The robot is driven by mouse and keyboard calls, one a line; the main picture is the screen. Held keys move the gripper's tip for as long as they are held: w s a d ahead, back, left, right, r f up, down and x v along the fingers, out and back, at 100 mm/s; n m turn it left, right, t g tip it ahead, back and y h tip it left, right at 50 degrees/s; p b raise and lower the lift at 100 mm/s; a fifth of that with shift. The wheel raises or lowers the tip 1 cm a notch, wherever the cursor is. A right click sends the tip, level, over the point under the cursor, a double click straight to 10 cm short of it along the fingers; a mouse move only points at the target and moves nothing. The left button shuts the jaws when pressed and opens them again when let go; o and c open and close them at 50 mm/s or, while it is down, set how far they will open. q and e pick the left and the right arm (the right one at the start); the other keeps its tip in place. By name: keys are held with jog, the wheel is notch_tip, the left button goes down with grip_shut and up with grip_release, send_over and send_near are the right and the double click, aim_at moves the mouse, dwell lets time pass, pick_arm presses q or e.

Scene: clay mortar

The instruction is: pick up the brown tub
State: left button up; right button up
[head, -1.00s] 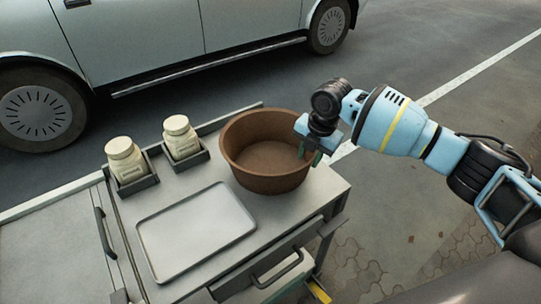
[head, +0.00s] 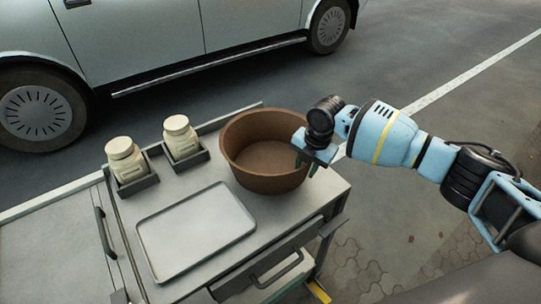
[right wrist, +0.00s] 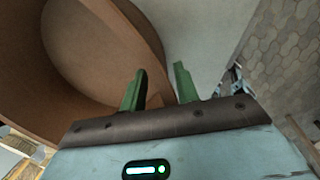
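The brown tub (head: 262,180), a round open bowl with sloping walls, stands upright on the right end of the grey cart top. It looks empty. My right gripper (head: 306,167) is at the tub's right rim. In the right wrist view, the tub (right wrist: 85,60) fills the left and its wall runs up between the two green fingers of the gripper (right wrist: 160,69). One finger is on the inner side, the other on the outer side. The fingers are apart, with a gap beside the outer one. My left gripper is not in view.
A shallow grey tray (head: 195,232) lies on the cart (head: 325,188) in front of the tub. Two cream lidded jars (head: 126,160) (head: 181,138) stand in dark holders left of the tub. A pale car (head: 150,45) is parked behind the cart.

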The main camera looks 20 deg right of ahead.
jog(key=shift+f, duration=0.15)
grip_shut()
dwell(0.6)
